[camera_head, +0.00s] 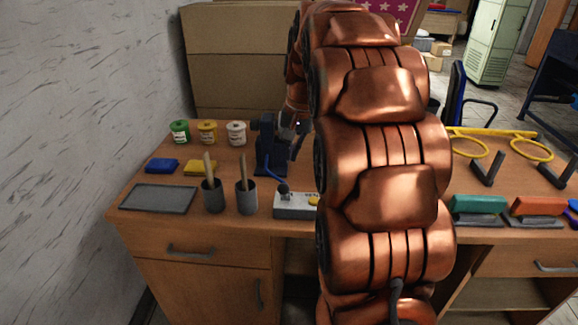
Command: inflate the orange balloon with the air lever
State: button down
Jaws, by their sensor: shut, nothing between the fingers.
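My copper-coloured arm fills the middle of the view and hides much of the desk. My gripper (298,142) is partly visible, dark and small, beside the right side of a dark blue machine (268,148). It is shut with nothing seen in it; whether it touches the machine is unclear. My arm covers the box's right end. I cannot make out an orange balloon.
Right of my arm are yellow rings (532,149) and coloured blocks (478,204). A wall borders the left.

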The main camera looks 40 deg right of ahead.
notch_tip(320, 180, up, 7)
jog(key=b, duration=0.1)
jog(key=shift+s+d, duration=0.25)
jog(key=shift+s, duration=0.2)
jog(key=shift+r, duration=0.1)
